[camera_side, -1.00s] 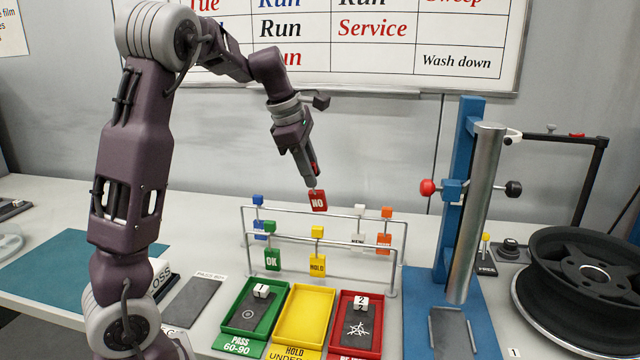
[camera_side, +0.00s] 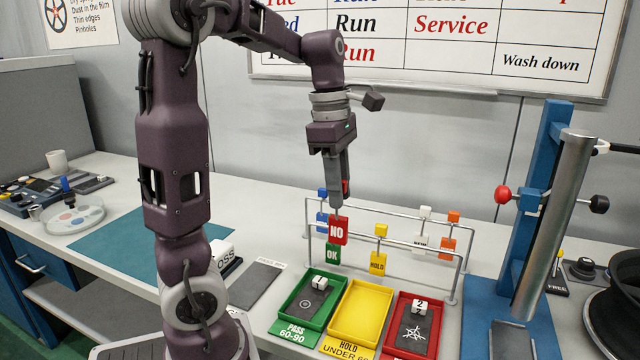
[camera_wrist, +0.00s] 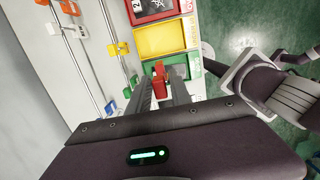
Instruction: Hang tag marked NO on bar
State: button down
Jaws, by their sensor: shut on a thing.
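The red tag marked NO (camera_side: 338,231) hangs upright from my gripper (camera_side: 340,204), which is shut on its top. It also shows red between my fingers (camera_wrist: 163,88) in the wrist view. In the side view the tag overlaps the left part of the wire rack (camera_side: 455,262), in front of the green OK tag (camera_side: 333,254), whose upper part is hidden. I cannot tell whether the NO tag touches the bar or the OK tag. A yellow HOLD tag (camera_side: 378,262) hangs on the front bar to the right.
Blue (camera_side: 322,221), white (camera_side: 420,243) and orange (camera_side: 447,247) tags hang on the rear bar. Green (camera_side: 286,309), yellow (camera_side: 345,335) and red (camera_side: 402,345) trays lie in front. A blue stand with a metal cylinder (camera_side: 556,220) rises at right. The front bar between OK and HOLD looks clear.

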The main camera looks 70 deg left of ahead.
jog(key=w+d+f, duration=0.1)
jog(key=w+f, duration=0.2)
jog(key=w, duration=0.3)
jog(key=w+d+f, duration=0.2)
jog(key=w+f, duration=0.1)
jog(key=w, duration=0.3)
jog(key=w+d+f, duration=0.2)
jog(key=w+f, duration=0.2)
jog(key=w, duration=0.3)
jog(key=shift+f, duration=1.4)
jog(key=c, duration=1.1)
grip_release()
